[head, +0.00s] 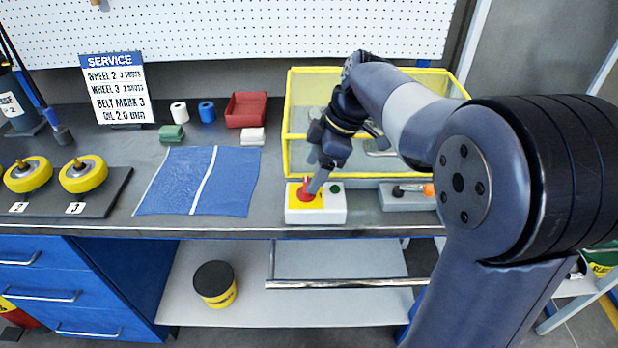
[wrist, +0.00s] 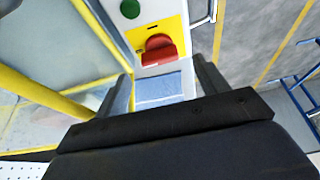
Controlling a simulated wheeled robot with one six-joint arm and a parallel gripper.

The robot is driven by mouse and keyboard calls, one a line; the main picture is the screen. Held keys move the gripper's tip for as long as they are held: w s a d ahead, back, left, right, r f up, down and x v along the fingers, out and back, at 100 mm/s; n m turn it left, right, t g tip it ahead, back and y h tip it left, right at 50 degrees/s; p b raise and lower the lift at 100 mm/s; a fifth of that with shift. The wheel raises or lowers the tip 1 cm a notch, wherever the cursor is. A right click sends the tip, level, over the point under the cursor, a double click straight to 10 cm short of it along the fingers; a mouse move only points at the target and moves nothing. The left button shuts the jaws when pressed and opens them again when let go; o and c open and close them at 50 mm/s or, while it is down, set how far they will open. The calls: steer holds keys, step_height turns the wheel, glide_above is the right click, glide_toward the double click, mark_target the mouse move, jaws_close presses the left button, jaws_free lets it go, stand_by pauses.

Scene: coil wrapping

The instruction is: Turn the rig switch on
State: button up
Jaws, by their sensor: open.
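The rig switch is a white box (head: 330,214) with a yellow plate and a red knob (head: 305,190), at the front edge of the bench in the head view. A green button (head: 335,189) sits beside the knob. In the wrist view the red knob (wrist: 158,50) shows on its yellow plate, with the green button (wrist: 130,8) above it. My gripper (head: 316,188) is at the switch in the head view. In the wrist view my gripper (wrist: 165,82) is open, its fingers apart on either side of the knob's line. I cannot tell whether they touch the knob.
A yellow-framed clear guard (head: 292,120) stands right behind the switch. A grey box with an orange-tipped lever (head: 408,200) is to the right. A blue cloth (head: 235,185) lies left. Yellow wheels (head: 83,174) and a service sign (head: 115,88) stand farther left.

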mark_target(306, 183)
steer(key=shift+x, duration=1.9)
steer(key=shift+c, duration=0.6)
steer(key=c, duration=0.9)
